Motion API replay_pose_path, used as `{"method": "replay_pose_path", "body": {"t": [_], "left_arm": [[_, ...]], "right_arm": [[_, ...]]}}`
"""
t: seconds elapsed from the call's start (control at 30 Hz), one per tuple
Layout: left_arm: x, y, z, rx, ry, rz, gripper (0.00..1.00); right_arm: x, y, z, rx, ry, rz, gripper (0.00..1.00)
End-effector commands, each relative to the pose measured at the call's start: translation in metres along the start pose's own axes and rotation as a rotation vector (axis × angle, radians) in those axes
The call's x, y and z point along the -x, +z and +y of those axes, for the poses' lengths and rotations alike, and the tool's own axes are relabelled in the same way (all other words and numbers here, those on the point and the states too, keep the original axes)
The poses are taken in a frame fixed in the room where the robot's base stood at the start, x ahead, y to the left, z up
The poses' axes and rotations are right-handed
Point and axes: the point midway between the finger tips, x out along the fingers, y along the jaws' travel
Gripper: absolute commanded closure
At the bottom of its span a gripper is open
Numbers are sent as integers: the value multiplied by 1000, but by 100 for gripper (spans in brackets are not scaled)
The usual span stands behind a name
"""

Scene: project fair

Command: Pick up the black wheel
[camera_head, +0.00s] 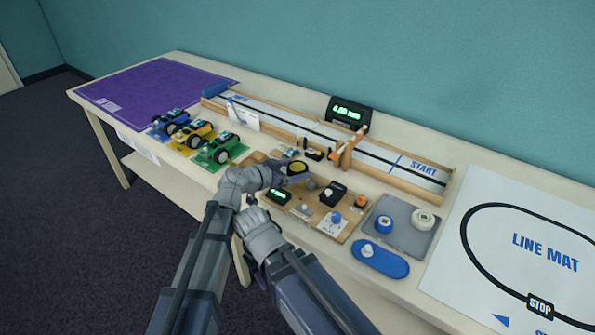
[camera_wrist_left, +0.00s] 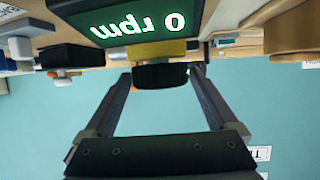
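The black wheel (camera_wrist_left: 160,76) sits between the two finger ends of my left gripper (camera_wrist_left: 161,82) in the left wrist view, with a yellow part (camera_wrist_left: 165,50) just behind it. The fingers stand apart, one close on each side of the wheel; I cannot tell whether they touch it. In the head view my left gripper (camera_head: 277,173) reaches the back left of the wooden board, beside a yellow-topped round thing (camera_head: 297,168). My right arm comes in below it; the state of its gripper does not show.
A small green display (camera_head: 278,196) reading 0 rpm stands close by the left gripper. The board (camera_head: 317,217) carries a black box (camera_head: 333,193) and small knobs. Blue, yellow and green toy cars (camera_head: 220,149) are to the left. A grey tray (camera_head: 402,238) is to the right.

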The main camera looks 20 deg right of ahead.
Motion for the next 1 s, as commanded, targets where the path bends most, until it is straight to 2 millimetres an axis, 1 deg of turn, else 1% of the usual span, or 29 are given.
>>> {"method": "replay_pose_path", "body": {"t": [0.03,0.07,0.5,0.57,0.83,1.0], "left_arm": [[0,0,0,0,0,0,15],[0,0,0,0,0,0,18],[0,0,0,0,0,0,68],[0,0,0,0,0,0,73],[1,-1,0,0,0,0,73],[5,-10,0,0,0,0,73]], "right_arm": [[0,0,0,0,0,0,53],[0,0,0,0,0,0,53],[0,0,0,0,0,0,53],[0,0,0,0,0,0,53],[2,0,0,0,0,0,53],[11,1,1,0,0,0,53]]}}
